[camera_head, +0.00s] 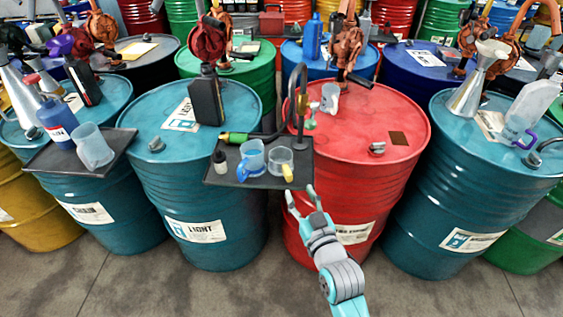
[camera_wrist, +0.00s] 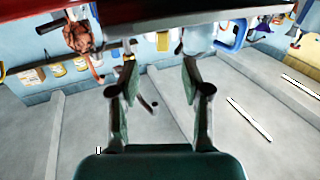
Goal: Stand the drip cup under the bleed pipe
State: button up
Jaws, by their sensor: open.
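My gripper (camera_head: 301,195) is open and empty in front of the red drum (camera_head: 385,150), just below the right end of a black tray. On the tray stand a clear cup with a yellow handle (camera_head: 279,160) and a cup with a blue handle (camera_head: 251,158). A small pale cup (camera_head: 330,97) stands on the red drum. I cannot tell which is the drip cup. A dark bent pipe (camera_head: 303,85) rises beside a small green-and-red fitting near the tray. In the wrist view my open fingers (camera_wrist: 158,65) have a yellow handle (camera_wrist: 163,42) and a blue handle (camera_wrist: 237,34) beyond them.
The black tray (camera_head: 222,178) also carries a small dark bottle (camera_head: 219,160) and a green-ended hose. Teal drums (camera_head: 190,150) (camera_head: 480,150) flank the red one. A black bottle (camera_head: 206,97) stands on the left one. The grey floor (camera_head: 230,292) in front is clear.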

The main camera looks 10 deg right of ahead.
aim_at(290, 177)
jog(key=shift+w+a, duration=0.15)
jog(key=shift+w, duration=1.35)
jog(key=shift+w+a, duration=0.2)
jog(key=shift+w, duration=1.25)
jog(key=shift+w+a, duration=0.15)
jog(key=shift+w, duration=1.35)
grip_shut()
